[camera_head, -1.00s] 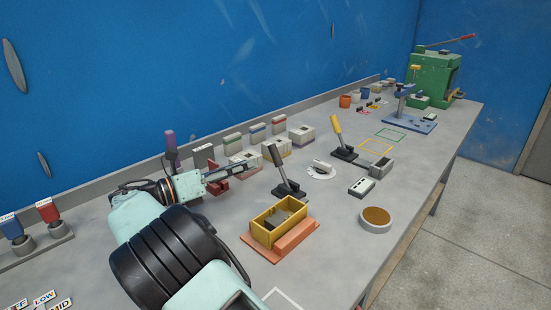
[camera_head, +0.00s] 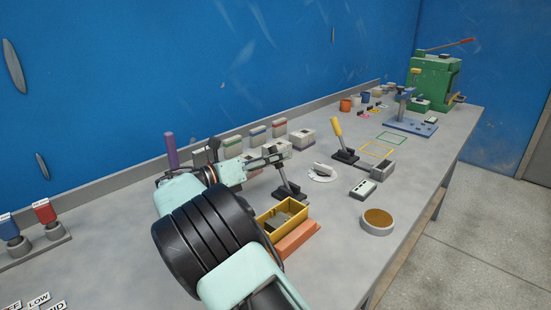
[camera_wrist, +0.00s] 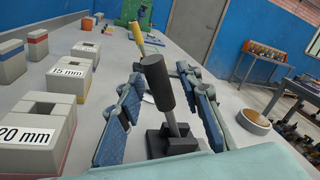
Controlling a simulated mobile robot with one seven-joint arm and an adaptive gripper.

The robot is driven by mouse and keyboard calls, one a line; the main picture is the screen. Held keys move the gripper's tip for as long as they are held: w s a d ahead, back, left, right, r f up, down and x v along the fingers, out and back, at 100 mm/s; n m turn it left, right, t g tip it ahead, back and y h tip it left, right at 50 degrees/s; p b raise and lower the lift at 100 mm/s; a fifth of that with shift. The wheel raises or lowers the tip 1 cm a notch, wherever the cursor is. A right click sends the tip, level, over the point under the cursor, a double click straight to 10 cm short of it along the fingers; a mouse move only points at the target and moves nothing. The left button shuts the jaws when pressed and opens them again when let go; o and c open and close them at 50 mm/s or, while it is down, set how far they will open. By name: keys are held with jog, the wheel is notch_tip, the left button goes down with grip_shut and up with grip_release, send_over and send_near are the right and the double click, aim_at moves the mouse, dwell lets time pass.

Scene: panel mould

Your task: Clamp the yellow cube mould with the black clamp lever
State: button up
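The yellow cube mould (camera_head: 289,231) is an open-topped yellow box with a grey inside, on a reddish-orange base, in the head view. The black clamp lever (camera_head: 283,178) stands just behind it, on a dark base. In the wrist view the lever's thick black grip (camera_wrist: 157,82) leans up between my fingers, above its metal rod and black base (camera_wrist: 171,143). My gripper (camera_head: 277,158) is at the height of the lever's top. In the wrist view my gripper (camera_wrist: 163,90) is open, with one blue-padded finger on each side of the grip and gaps visible.
A yellow-handled lever (camera_head: 341,135) stands farther along the bench (camera_head: 420,165). Labelled grey blocks, including a 20 mm block (camera_wrist: 38,130), line the left in the wrist view. A white disc (camera_head: 322,173) and a round tan-topped container (camera_head: 377,221) lie to the right.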

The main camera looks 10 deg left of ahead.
aim_at(284, 176)
grip_shut()
jog(key=shift+d, duration=0.1)
jog(key=shift+s+d+r+m+p, duration=0.25)
jog(key=shift+d+r+m+p, duration=0.1)
jog(key=shift+m+p, duration=0.15)
jog(key=shift+s+d+r+m+p, duration=0.2)
jog(key=shift+s+d+m+p, duration=0.15)
jog(key=shift+m, duration=0.25)
jog(key=shift+s+d+r+m+g+y+p, duration=0.1)
jog(key=shift+s+d+m+g+y+p, duration=0.1)
jog(key=shift+d+m, duration=0.15)
jog(key=shift+s+d+r+m+g+y+p, duration=0.1)
jog(key=shift+d+m+g+p, duration=0.15)
jog(key=shift+m, duration=0.2)
jog(key=s+d+f+m+y+b, duration=0.1)
jog(key=s+d+m+y+b, duration=0.1)
jog(key=d+m, duration=0.3)
jog(key=shift+s+d+f+m+b, duration=0.35)
jog(key=shift+s+m+b, duration=0.3)
jog(key=shift+m, duration=0.25)
jog(key=shift+o, duration=0.7)
grip_release()
